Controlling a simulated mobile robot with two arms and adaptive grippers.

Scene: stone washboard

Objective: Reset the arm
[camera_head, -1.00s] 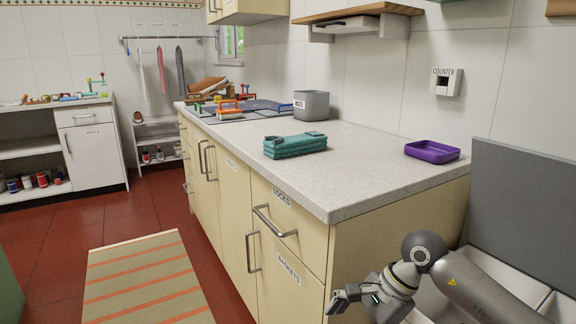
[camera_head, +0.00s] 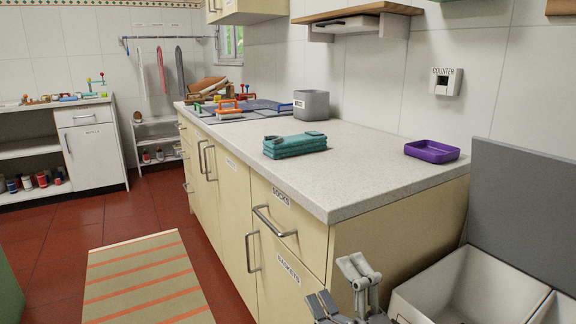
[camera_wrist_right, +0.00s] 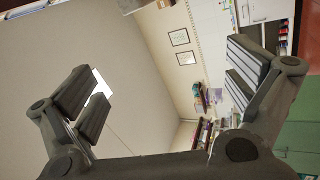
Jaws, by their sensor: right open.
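My right gripper (camera_head: 340,285) shows at the bottom of the head view, in front of the counter's end panel and left of the white bins. Its fingers point up and are spread apart with nothing between them. In the right wrist view the two fingers (camera_wrist_right: 165,88) stand wide apart, and the room's wall and ceiling show tilted behind them. My left gripper is in neither view.
The counter (camera_head: 370,168) holds a folded teal cloth (camera_head: 295,146), a purple tray (camera_head: 432,151) and a grey bin (camera_head: 311,105). White bins (camera_head: 470,290) stand at lower right. A striped rug (camera_head: 145,280) lies on the open red floor.

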